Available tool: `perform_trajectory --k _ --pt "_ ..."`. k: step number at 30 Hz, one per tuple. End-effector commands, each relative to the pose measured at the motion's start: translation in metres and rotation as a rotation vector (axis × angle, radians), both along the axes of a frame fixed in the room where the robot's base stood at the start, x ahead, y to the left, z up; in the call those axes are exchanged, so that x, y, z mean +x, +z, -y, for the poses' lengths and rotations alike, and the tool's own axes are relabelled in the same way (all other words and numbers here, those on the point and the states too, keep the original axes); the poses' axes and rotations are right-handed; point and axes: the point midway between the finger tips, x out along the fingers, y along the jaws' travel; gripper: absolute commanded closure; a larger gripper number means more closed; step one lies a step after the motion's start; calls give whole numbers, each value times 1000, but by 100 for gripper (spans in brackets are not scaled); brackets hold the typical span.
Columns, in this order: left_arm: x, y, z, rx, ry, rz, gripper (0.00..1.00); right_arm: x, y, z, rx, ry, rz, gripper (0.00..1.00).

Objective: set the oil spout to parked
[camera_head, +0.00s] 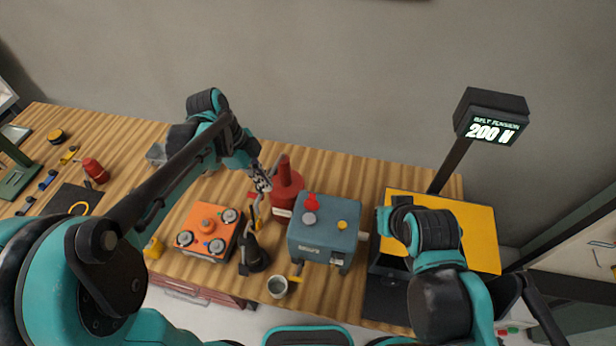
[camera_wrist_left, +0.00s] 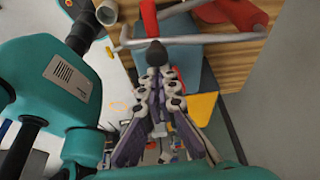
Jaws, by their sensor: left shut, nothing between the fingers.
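I cannot tell for sure which part is the oil spout. A black cone-shaped can (camera_head: 254,256) stands on the bench, left of a blue-grey box (camera_head: 322,232) with a red knob (camera_head: 311,201) and a yellow knob (camera_head: 342,225). A red can (camera_head: 286,187) stands behind them. My left gripper (camera_head: 264,186) is above the black can, close beside the red can. In the left wrist view its fingers (camera_wrist_left: 157,62) are together and empty, close to a bent grey bar (camera_wrist_left: 200,39); contact is unclear. My right gripper's fingers are not visible.
An orange box with dials (camera_head: 207,232) lies left of the black can. A small cup (camera_head: 278,286) stands at the bench's front. A yellow panel (camera_head: 475,225) and a display reading 200 N (camera_head: 493,131) are at the right. Small tools and a red bottle (camera_head: 95,170) lie at left.

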Motion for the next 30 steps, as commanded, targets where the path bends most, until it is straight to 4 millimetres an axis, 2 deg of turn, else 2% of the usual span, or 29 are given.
perform_trajectory --k 6,12,30 --pt "4 -1 -15 0 2 -1 100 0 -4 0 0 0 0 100" --pt "7 0 -20 0 1 1 100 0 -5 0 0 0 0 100" --pt "8 0 -21 4 3 1 100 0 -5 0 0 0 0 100"
